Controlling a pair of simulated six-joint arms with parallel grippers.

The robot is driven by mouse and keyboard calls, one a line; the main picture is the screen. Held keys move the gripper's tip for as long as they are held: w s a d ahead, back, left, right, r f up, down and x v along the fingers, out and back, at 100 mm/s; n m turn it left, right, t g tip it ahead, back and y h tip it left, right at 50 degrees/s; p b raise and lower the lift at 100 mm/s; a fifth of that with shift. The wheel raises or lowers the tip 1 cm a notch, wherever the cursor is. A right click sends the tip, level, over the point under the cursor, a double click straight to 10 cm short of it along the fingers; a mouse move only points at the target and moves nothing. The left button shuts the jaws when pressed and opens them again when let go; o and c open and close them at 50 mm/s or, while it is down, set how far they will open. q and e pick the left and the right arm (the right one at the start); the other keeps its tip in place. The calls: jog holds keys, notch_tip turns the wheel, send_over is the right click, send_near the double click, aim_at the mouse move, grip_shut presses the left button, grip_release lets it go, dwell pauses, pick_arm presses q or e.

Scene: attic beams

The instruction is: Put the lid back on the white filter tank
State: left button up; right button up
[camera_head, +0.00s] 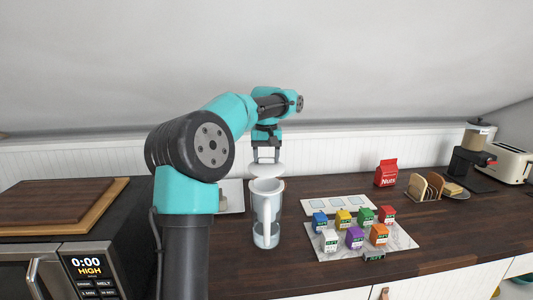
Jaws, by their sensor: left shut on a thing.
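The white filter tank (265,230) stands upright on the dark wooden counter, its open top facing up and a handle on its front. The white lid (266,170) is a flat disc held just above the tank's opening, with a small gap below it. My left gripper (266,157) points down and is shut on the lid from above. Part of the tank's left side is close to my arm in the picture. My right gripper is not in view.
Several small coloured cartons (355,238) stand on a marble board right of the tank. Behind are a white card (338,205), a red nuts bag (386,173), a toast rack (424,187), a coffee grinder (471,160) and a toaster (511,162). A microwave (70,268) is at left.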

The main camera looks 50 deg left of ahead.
pick_arm(q)
jog(key=shift+f, duration=2.3)
jog(key=shift+f, duration=0.45)
jog(key=o, duration=1)
notch_tip(320, 180, up, 12)
dwell(0.5)
jog(key=shift+f, duration=0.1)
